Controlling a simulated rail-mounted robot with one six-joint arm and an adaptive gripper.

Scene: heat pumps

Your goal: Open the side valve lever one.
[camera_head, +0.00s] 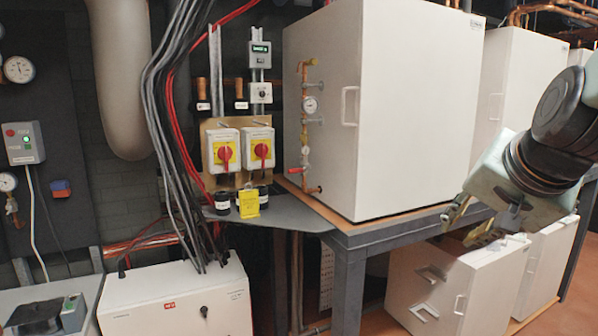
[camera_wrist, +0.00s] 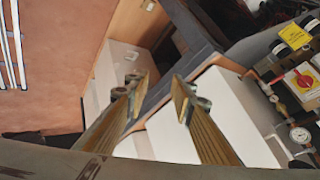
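A copper pipe (camera_head: 305,125) runs up the side of the large white cabinet (camera_head: 400,110). It carries a red lever handle (camera_head: 295,171) low down, a yellow handle (camera_head: 309,63) at the top and a round gauge (camera_head: 309,105) between them. Which handle is lever one, I cannot tell. My gripper (camera_head: 466,222) is in front of the cabinet's lower right, well right of the pipe and apart from it. In the wrist view my gripper (camera_wrist: 159,82) has its two fingers apart with nothing between them. A gauge (camera_wrist: 300,135) shows there at the right edge.
A grey metal stand (camera_head: 370,238) bears the cabinet. Two red-and-yellow rotary switches (camera_head: 224,152) and a yellow tag (camera_head: 249,202) are left of the pipe. Small white cabinets (camera_head: 450,285) stand below my gripper. Space in front of the large cabinet looks free.

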